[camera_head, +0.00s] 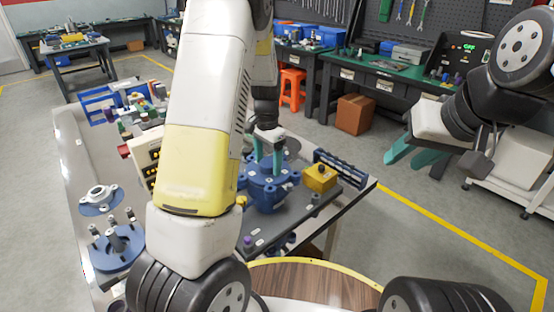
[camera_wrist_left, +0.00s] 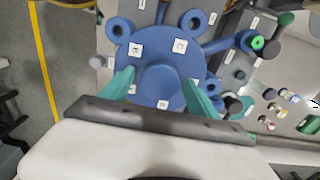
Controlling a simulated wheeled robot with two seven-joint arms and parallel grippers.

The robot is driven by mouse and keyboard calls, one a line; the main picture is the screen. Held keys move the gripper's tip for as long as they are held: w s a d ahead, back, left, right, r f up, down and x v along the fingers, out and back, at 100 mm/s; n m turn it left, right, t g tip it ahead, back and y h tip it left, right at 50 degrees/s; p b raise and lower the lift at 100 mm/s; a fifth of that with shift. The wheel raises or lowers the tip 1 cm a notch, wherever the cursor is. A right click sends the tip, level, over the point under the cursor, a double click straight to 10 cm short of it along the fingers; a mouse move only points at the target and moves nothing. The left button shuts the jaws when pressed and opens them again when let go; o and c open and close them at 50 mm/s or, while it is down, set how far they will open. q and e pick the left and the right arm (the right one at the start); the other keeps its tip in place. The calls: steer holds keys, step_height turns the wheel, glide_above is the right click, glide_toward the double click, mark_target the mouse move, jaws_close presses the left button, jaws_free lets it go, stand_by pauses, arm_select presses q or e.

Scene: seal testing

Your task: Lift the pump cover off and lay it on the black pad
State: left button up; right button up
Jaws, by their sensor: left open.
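The blue pump (camera_head: 268,190) stands on a dark grey board on the workbench. Its round cover with a raised middle boss (camera_wrist_left: 160,82) faces the left wrist camera, with lugs around the rim and several small white square marks. My left gripper (camera_head: 268,165) is over the pump, open, its teal fingers pointing down. In the left wrist view, the fingers (camera_wrist_left: 160,88) stand on either side of the boss; I cannot tell whether they touch it. My right gripper (camera_head: 404,161) is open and empty, out to the right over the floor. I cannot clearly identify the black pad.
A yellow block (camera_head: 320,178) stands right of the pump, close to a dark blue rack (camera_head: 341,169). A blue flanged part (camera_head: 117,250) with upright posts and a grey flange (camera_head: 101,198) lie at the left of the bench. My left arm hides the bench middle.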

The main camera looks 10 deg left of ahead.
arm_select(q)
jaws_close()
stand_by(0.3)
steer(key=shift+w+r, duration=0.1)
steer(key=shift+r, duration=0.05)
